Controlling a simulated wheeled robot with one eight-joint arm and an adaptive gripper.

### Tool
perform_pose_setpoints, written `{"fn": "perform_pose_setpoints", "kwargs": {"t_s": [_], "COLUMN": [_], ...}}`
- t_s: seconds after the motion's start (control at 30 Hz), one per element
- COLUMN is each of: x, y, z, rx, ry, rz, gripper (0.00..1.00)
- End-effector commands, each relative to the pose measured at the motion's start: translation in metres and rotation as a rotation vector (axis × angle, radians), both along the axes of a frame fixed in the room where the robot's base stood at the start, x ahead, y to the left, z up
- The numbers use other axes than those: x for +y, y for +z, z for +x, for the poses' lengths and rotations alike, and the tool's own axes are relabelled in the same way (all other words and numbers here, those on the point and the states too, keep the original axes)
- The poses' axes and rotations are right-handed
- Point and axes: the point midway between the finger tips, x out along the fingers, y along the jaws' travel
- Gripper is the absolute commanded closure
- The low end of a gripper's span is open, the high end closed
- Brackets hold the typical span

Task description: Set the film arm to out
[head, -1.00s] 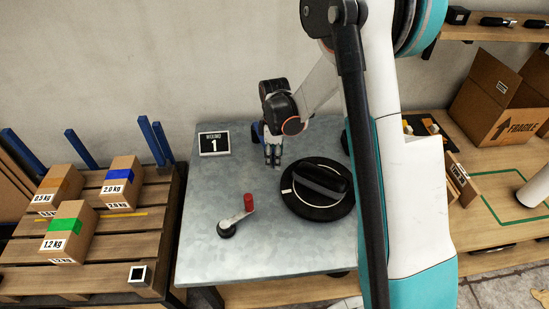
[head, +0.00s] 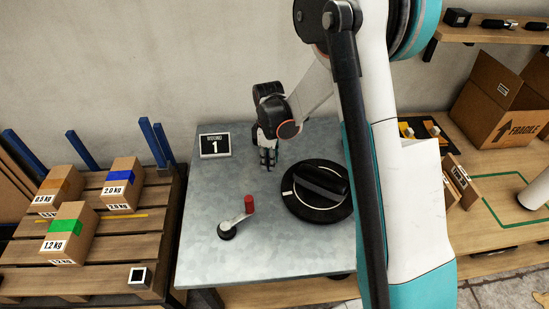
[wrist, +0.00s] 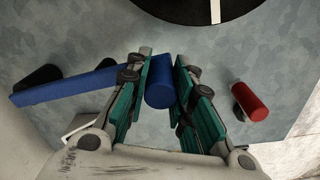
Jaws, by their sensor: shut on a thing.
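A blue bar (wrist: 62,88), which looks like the film arm, runs leftward in the wrist view from a blue upright peg (wrist: 160,88). Black round parts show at the bar's left end. My gripper (wrist: 162,74) is shut on the peg, with a green-padded finger on each side. In the head view my gripper (head: 268,160) is low over the back of the grey table (head: 200,255), right of a sign (head: 215,145) reading 1. The bar and peg are mostly hidden there by my gripper and arm. No "out" mark is readable.
A black round dial (head: 300,212) with a raised grip lies right of and nearer than my gripper. A small crank with a red knob (head: 249,204) stands at the table's middle. A pallet (head: 85,283) with weighted boxes is at the left. The table's front left is clear.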

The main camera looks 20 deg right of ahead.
Motion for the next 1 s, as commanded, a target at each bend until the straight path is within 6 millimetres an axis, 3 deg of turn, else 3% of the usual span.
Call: {"fn": "perform_pose_setpoints", "kwargs": {"t_s": [0.5, 0.73, 1.0], "x": [0.082, 0.104, 0.114], "y": [0.000, 0.000, 0.000], "z": [0.020, 0.032, 0.039], "rx": [0.000, 0.000, -0.002], "ry": [-0.371, -0.425, -0.423], "rz": [0.000, 0.001, 0.001], "gripper": [1.00, 1.00, 1.00]}}
